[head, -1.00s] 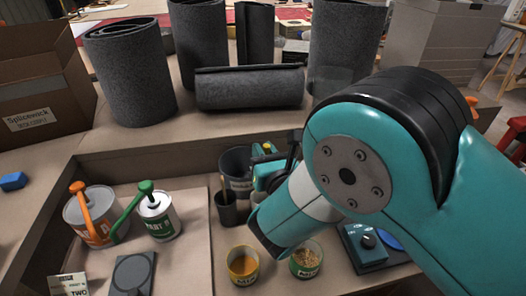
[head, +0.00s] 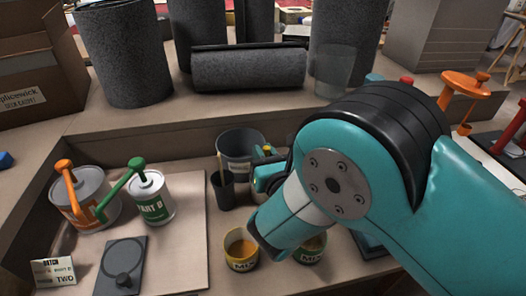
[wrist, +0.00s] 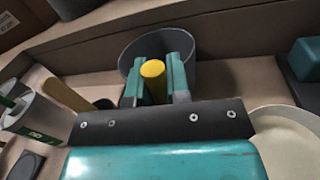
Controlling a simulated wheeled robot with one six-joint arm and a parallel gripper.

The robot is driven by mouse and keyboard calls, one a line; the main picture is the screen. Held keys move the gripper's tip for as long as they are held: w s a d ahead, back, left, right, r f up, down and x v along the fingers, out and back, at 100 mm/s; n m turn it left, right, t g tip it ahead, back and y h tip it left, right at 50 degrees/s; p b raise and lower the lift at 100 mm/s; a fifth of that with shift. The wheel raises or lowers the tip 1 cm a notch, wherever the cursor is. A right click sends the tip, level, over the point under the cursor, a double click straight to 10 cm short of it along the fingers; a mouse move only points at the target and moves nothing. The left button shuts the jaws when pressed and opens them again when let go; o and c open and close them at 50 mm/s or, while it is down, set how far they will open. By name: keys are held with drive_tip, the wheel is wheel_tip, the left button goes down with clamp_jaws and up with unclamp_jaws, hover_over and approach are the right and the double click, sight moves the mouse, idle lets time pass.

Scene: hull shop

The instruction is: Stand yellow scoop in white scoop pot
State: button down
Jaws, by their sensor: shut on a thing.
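My gripper (wrist: 154,82) is shut on the yellow scoop (wrist: 153,72); its round yellow end shows between the two teal fingers in the wrist view. In the head view my gripper (head: 266,170) is partly hidden by my arm, and only a bit of yellow shows at it. A grey bucket (wrist: 205,62) is beyond the fingers in the wrist view, and beside them in the head view (head: 239,142). I cannot clearly make out a white scoop pot. A pale round rim (wrist: 283,112) shows at the wrist view's lower right; I cannot tell what it belongs to.
A dark cup (head: 223,192) with a stick stands left of my gripper. Pump cans (head: 152,200) stand at left. A low wall (head: 120,150) runs behind; grey rolls (head: 248,70) and a translucent cup (head: 334,72) are on the ledge.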

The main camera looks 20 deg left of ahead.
idle(0.4)
drive_tip(key=shift+c, duration=1)
unclamp_jaws()
wheel_tip(320, 180, up, 10)
drive_tip(key=p, duration=1)
idle(0.5)
